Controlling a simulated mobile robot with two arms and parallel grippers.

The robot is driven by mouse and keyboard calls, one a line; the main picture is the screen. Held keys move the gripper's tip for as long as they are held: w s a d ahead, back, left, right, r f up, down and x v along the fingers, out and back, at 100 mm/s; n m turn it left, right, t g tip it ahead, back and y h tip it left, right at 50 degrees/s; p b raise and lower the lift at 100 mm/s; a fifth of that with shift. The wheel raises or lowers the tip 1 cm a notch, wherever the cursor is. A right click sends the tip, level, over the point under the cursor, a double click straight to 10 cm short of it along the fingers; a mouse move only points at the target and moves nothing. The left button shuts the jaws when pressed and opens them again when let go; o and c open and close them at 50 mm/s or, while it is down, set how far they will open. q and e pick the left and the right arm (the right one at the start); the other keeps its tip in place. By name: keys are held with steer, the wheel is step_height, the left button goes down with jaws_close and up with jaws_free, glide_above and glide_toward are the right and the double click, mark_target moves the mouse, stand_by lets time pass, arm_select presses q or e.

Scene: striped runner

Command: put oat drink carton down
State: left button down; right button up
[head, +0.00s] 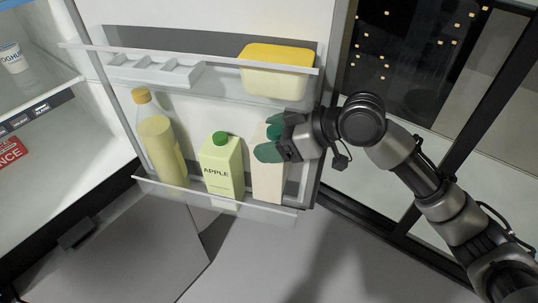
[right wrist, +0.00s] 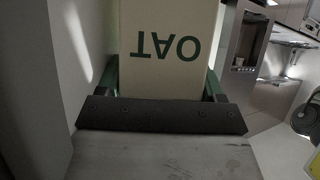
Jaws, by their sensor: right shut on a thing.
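The oat drink carton (head: 267,182) is cream coloured and stands upright in the lower shelf of the open fridge door, at its right end. In the right wrist view the carton (right wrist: 165,75) shows the word OAT upside down. My right gripper (head: 268,145) is shut on the upper part of the carton, with its green fingers on either side. The lower shelf (head: 225,203) has a clear front wall, and the carton's base is behind it. Whether the base touches the shelf floor I cannot tell. My left gripper is not in view.
An apple juice carton (head: 222,165) stands just left of the oat carton, and a yellow bottle (head: 161,145) leans further left. A yellow-lidded tub (head: 275,72) sits on the door shelf above. The fridge interior (head: 60,140) is at the left.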

mark_target(269, 180)
steer(key=f, duration=0.2)
steer(key=f+p, duration=0.1)
steer(key=f, duration=0.3)
steer(key=shift+w+a+f, duration=0.1)
steer(key=shift+a+f, duration=0.1)
steer(key=shift+a, duration=0.15)
steer(key=shift+f, duration=0.25)
steer(key=shift+f, duration=0.2)
steer(key=o, duration=1.5)
